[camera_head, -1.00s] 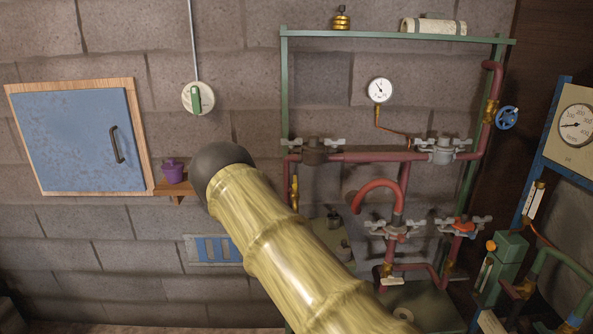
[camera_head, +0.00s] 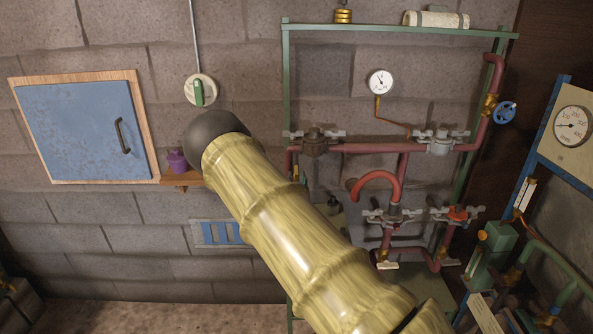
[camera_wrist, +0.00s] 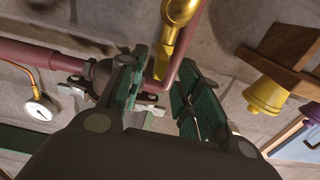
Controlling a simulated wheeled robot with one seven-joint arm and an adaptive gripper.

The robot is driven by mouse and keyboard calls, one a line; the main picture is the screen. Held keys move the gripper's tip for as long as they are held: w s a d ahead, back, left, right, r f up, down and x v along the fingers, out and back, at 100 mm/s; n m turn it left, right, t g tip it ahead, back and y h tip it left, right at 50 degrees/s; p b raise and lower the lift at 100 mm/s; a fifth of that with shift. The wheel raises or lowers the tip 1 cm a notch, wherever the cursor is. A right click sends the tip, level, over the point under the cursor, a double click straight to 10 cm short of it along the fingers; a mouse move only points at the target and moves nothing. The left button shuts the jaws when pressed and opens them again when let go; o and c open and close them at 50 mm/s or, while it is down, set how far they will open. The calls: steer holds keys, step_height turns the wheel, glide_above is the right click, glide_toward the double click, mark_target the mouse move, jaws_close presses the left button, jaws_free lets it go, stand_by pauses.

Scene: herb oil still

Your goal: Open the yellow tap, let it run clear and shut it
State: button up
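In the wrist view a brass-yellow tap (camera_wrist: 178,14) with a narrow lever or spout sits on a dark red pipe (camera_wrist: 187,70), just beyond my fingertips. I take it for the yellow tap; whether it is open or shut I cannot tell, and I see no flow. My gripper (camera_wrist: 163,64) has its two green-padded fingers apart with a gap between them. The pipe and the tap's narrow end show through this gap; I cannot tell whether a finger touches them. In the head view my arm hides the gripper.
The pipe frame (camera_head: 286,80) carries several grey-handled valves, a white gauge (camera_head: 380,82) and a blue handwheel (camera_head: 504,113). A small wooden shelf (camera_head: 190,181) holds a purple pot (camera_head: 178,162). A yellow pot (camera_wrist: 266,95) shows near the shelf in the wrist view. A blue cabinet (camera_head: 80,130) hangs left.

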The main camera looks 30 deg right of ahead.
mark_target(297, 172)
steer(key=shift+p+x, duration=1)
steer(key=shift+x, duration=1.85)
